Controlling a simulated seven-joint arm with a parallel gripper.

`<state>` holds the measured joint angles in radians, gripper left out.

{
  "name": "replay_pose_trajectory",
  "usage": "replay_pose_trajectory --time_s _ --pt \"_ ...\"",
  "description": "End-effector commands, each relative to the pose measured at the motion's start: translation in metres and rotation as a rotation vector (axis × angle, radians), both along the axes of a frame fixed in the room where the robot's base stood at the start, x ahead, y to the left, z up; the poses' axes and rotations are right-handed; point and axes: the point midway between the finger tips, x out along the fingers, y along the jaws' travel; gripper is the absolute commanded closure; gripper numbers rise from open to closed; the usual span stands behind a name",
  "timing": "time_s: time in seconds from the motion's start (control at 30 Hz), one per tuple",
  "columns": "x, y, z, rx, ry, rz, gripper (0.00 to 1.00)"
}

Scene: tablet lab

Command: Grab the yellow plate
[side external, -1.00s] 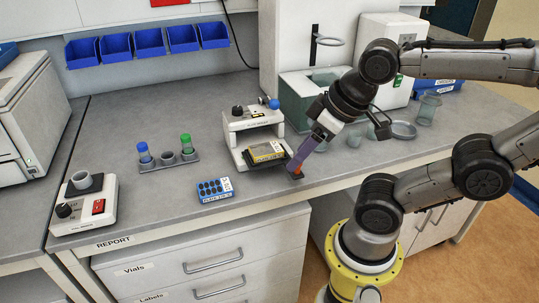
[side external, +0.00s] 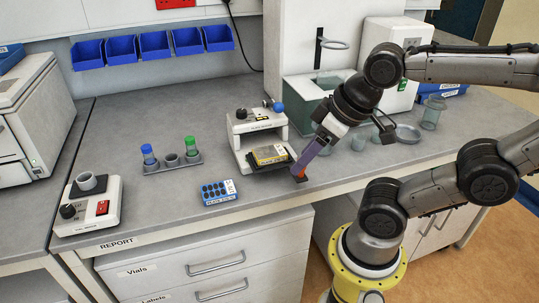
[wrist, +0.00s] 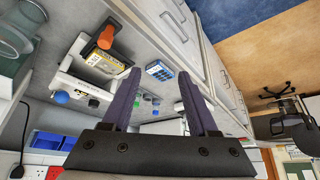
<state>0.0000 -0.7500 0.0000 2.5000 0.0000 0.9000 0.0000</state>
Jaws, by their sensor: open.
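The yellow plate (side external: 270,154) is a small flat block with a yellow top. It lies on the black tray (side external: 263,168) at the front of a white plate device (side external: 254,122). In the wrist view the yellow plate (wrist: 97,55) is at the upper left, outside the space between my fingers. My gripper (side external: 302,174) is open and empty, its purple fingers tilted down at the right of the plate. In the side view its tips overlap an orange knob by the tray's right corner; whether they touch it I cannot tell.
A blue-and-white plate (side external: 218,192) lies to the left on the bench. Further left is a rack (side external: 172,165) with blue- and green-capped vials. A shallow metal dish (side external: 408,133) and a glass beaker (side external: 432,111) stand at the right. The front bench edge is close below my gripper.

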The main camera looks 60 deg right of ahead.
Motion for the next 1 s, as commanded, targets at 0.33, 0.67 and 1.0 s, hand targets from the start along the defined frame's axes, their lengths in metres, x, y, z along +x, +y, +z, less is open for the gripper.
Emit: replay_pose_trajectory --time_s 0.33,0.67,1.0 --pt "0.000 0.000 0.000 0.000 0.000 0.000 0.00" --pt "-0.003 0.000 -0.001 -0.049 0.016 0.093 0.00" --pt "0.043 -0.018 0.053 -0.294 0.148 0.590 0.00"
